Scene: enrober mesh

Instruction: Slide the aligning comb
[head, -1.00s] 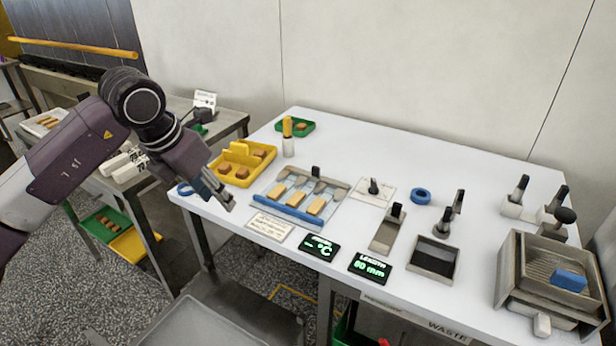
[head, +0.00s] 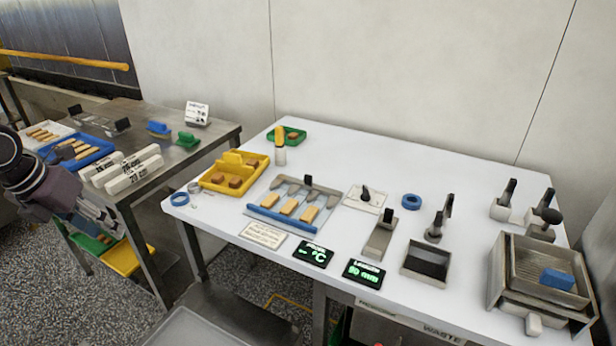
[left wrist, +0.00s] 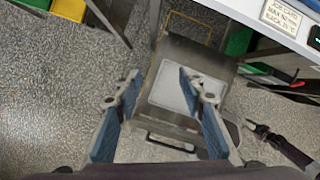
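A grey toothed piece with a black knob (head: 308,181), which looks like the aligning comb, lies along the back of a flat tray with a blue front bar (head: 279,220). Several tan bars (head: 288,207) lie in a row between the teeth and the blue bar. My left gripper (head: 108,222) is off the table's left end, low beside the side bench and well apart from the comb. In the left wrist view its two fingers (left wrist: 158,82) are spread with nothing between them, over the floor and a grey stand. A dark arm part, apparently my right arm, shows small at the lower right there.
Two black displays (head: 313,255) and a card (head: 263,235) lie in front. The back of the white table is mostly clear.

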